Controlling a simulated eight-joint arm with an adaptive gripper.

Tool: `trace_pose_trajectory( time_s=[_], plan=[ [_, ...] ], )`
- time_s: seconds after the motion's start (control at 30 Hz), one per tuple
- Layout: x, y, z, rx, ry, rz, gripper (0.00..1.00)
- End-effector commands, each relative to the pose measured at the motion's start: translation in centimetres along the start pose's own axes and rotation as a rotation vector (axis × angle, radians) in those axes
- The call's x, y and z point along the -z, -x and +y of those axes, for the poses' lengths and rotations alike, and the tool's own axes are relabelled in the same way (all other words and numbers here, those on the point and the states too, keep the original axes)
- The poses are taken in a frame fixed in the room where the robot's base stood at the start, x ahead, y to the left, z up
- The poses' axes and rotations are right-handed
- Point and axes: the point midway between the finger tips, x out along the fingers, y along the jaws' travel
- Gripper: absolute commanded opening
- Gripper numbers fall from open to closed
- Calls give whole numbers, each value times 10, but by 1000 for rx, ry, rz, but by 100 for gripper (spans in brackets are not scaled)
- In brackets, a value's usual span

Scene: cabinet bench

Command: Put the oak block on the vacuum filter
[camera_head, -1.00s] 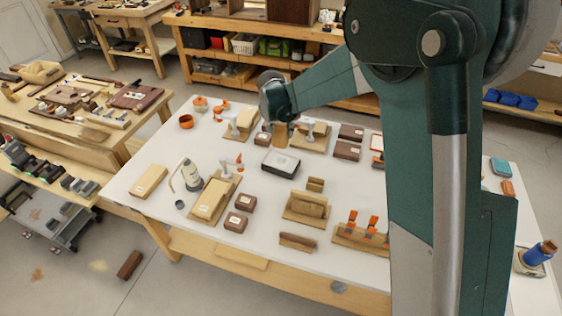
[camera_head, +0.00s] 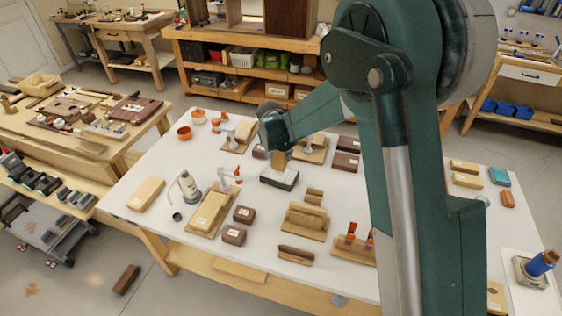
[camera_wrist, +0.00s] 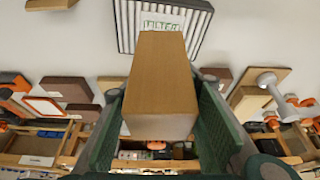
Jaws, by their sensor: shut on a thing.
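My gripper (camera_wrist: 162,115) is shut on the oak block (camera_wrist: 163,75), a tan wooden block held between its two green pads in the wrist view. In the head view, the oak block (camera_head: 278,160) hangs below my gripper (camera_head: 277,150), in line with the vacuum filter. The vacuum filter (camera_head: 277,181) is a dark-framed box lying on the white table. In the wrist view, the vacuum filter (camera_wrist: 130,22) shows white pleats and a label, and the block covers part of its near edge. I cannot tell whether block and filter touch.
The white table (camera_head: 160,215) holds many items. A tan block on a board (camera_head: 305,218) and small dark boxes (camera_head: 234,234) lie in front of the filter. Dark boxes (camera_head: 346,161) lie to the right.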

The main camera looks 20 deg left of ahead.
Motion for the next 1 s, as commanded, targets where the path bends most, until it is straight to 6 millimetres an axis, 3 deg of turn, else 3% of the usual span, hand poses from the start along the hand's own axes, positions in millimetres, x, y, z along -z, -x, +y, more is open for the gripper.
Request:
trace_pose_trajectory(
  time_s=[0.4,0.9,0.93,1.0],
  plan=[
    [-13,-32,0,0,0,0,17],
    [-16,-38,0,0,0,0,17],
    [-16,-38,0,0,0,0,34],
    [-16,-37,0,0,0,0,44]
  ],
)
